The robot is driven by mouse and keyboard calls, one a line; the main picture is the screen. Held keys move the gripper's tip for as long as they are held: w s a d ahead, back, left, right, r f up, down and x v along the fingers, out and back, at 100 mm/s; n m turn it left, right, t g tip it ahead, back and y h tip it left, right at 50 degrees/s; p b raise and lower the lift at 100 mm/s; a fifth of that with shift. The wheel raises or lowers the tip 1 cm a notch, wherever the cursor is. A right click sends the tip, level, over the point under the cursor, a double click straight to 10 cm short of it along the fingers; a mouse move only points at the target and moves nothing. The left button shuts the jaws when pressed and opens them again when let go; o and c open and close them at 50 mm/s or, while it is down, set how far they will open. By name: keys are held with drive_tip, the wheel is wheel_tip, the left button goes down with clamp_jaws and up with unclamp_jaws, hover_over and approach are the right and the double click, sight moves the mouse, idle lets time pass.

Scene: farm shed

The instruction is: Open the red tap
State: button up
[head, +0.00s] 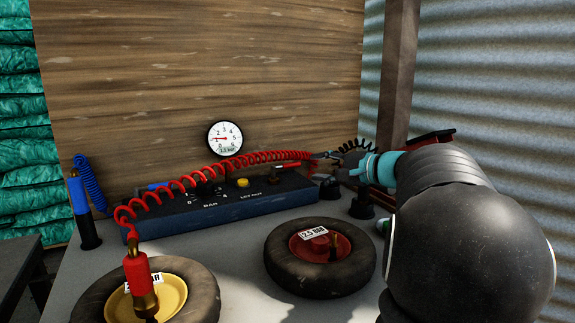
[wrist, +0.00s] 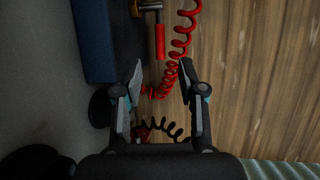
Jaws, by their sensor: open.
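The red tap has a red bar handle (wrist: 160,42) on a brass body (wrist: 149,6) in the wrist view. In the head view its red handle (head: 291,166) shows at the right end of the blue control box (head: 245,207), close to the gripper. My gripper (head: 328,165) is open and reaches in from the right. In the wrist view my gripper (wrist: 162,70) has its fingers spread, and the handle's end lies just ahead of the gap between the tips. The red coiled hose (wrist: 180,40) passes beside the handle and between the fingers. I see no contact with the handle.
A round gauge (head: 225,138) stands above the box, which has a yellow button (head: 243,183). A wooden board (head: 200,70) is behind. Two tyres lie in front, the right one (head: 318,290) labelled 2.5 BAR. A red chuck (head: 137,270) stands at the left tyre.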

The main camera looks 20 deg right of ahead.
sight(291, 166)
drive_tip(key=p+x, duration=0.1)
drive_tip(key=x, duration=0.9)
drive_tip(key=shift+w+a+f, duration=0.1)
drive_tip(key=shift+w+f, duration=0.05)
drive_tip(key=shift+w, duration=0.15)
clamp_jaws()
